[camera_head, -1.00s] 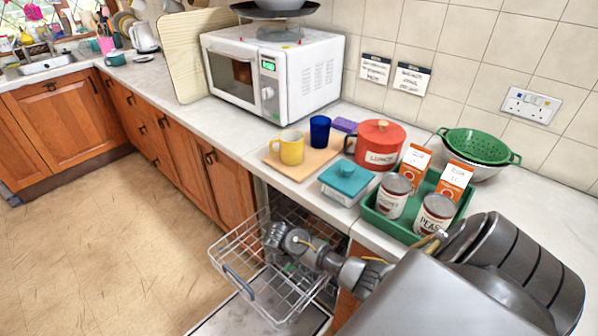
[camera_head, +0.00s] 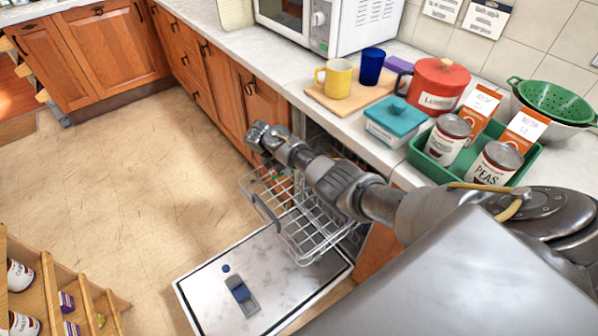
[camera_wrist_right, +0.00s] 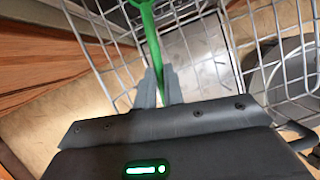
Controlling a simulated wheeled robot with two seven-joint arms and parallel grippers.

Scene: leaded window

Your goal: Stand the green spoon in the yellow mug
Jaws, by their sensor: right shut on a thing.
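The yellow mug (camera_head: 337,80) stands upright on a wooden board on the counter, its handle toward the left. My right gripper (camera_head: 259,138) is above the wire rack, in front of the counter and left of the mug. In the right wrist view the gripper (camera_wrist_right: 160,86) is shut on the green spoon (camera_wrist_right: 152,40), which reaches away from the fingertips. Most of the spoon is hidden or too small to make out in the head view. My left gripper is not in view.
A blue cup (camera_head: 370,67) stands close to the right of the mug on the wooden board (camera_head: 322,101). A teal-lidded box (camera_head: 396,118), red pot (camera_head: 437,85) and green tray (camera_head: 424,165) are farther right. The pulled-out wire rack (camera_head: 308,238) is below my arm.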

